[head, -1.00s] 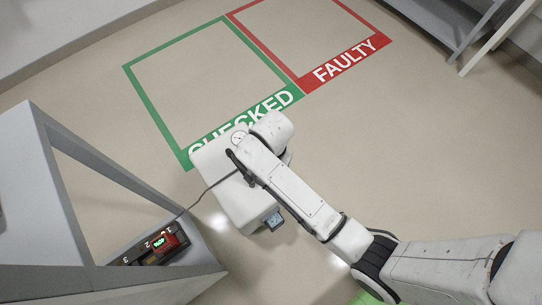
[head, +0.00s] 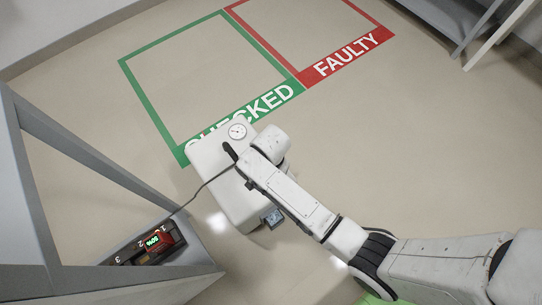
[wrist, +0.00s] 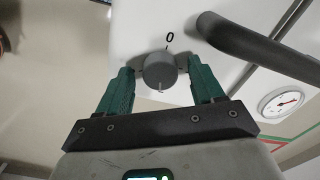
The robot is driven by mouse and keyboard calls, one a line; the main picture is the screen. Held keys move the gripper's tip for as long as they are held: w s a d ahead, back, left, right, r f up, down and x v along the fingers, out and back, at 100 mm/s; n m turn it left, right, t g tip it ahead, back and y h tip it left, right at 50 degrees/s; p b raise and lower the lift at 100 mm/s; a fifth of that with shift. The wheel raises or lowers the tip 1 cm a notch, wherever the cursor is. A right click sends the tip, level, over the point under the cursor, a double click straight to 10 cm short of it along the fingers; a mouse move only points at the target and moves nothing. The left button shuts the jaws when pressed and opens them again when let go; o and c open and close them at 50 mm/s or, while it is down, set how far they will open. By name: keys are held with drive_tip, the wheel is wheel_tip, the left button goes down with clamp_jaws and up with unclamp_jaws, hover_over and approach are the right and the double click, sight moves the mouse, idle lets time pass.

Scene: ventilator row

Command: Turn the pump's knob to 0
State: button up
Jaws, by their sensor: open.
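The pump (head: 215,170) is a white box with a dark handle and a round gauge (head: 238,131) on top, standing by the green floor frame. In the wrist view its round grey knob (wrist: 159,70) sits on a white face with a "0" (wrist: 170,37) and a short tick above it. A pale mark on the knob faces down in the picture, away from the 0. My gripper (wrist: 160,78) is open, its teal fingers on either side of the knob; whether they touch it I cannot tell. In the head view the gripper is hidden behind my arm and the pump.
The dark handle (wrist: 265,48) is close right of the fingers. A cable (head: 207,183) runs from the pump to a numbered strip with a red-cased lit display (head: 158,241) on a grey frame. Green CHECKED (head: 210,80) and red FAULTY (head: 318,45) floor frames are empty inside.

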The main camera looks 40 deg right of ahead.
drive_tip(key=c, duration=1.1)
drive_tip(key=shift+o, duration=0.2)
